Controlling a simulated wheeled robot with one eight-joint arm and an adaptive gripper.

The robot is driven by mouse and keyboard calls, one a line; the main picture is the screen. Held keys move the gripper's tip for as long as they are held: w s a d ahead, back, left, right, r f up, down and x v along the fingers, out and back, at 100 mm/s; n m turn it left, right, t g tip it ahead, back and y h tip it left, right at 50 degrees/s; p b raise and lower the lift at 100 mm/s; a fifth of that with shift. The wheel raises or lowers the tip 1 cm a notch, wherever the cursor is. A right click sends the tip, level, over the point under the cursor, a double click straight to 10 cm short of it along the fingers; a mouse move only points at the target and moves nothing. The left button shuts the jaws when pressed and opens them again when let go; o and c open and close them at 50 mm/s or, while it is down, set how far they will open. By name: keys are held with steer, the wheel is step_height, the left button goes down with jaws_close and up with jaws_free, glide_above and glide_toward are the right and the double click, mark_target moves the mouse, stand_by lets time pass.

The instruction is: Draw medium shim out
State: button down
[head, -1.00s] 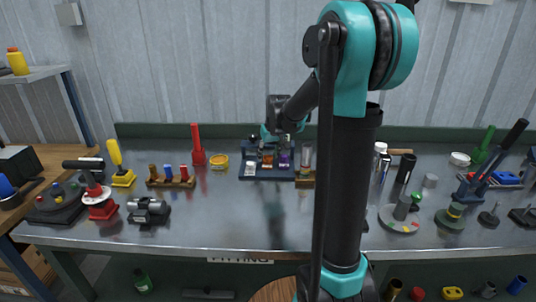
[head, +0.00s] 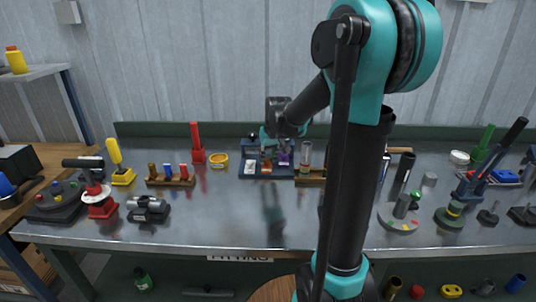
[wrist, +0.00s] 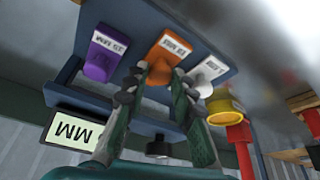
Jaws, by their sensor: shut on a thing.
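A blue rack (head: 267,175) stands at the back of the bench and carries a row of labelled shims. In the wrist view, the orange shim (wrist: 168,48) is the middle one, between a purple shim (wrist: 104,50) and a white shim (wrist: 208,70). My gripper (wrist: 160,77) is shut on the lower part of the orange shim. The fingers hide that part, so I cannot tell how far it sits in its slot. In the head view, my gripper (head: 269,146) is small and over the rack.
A block with coloured pegs (head: 170,181) is further left. A wooden block (head: 310,177) is close on the right. The bench (head: 240,215) in front is clear.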

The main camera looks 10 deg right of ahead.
steer(key=shift+s+a, duration=0.1)
steer(key=shift+s, duration=0.45)
steer(key=c, duration=1.3)
jaws_free()
steer(key=shift+o, duration=0.2)
steer(key=v, duration=1.2)
steer(key=shift+s, duration=0.1)
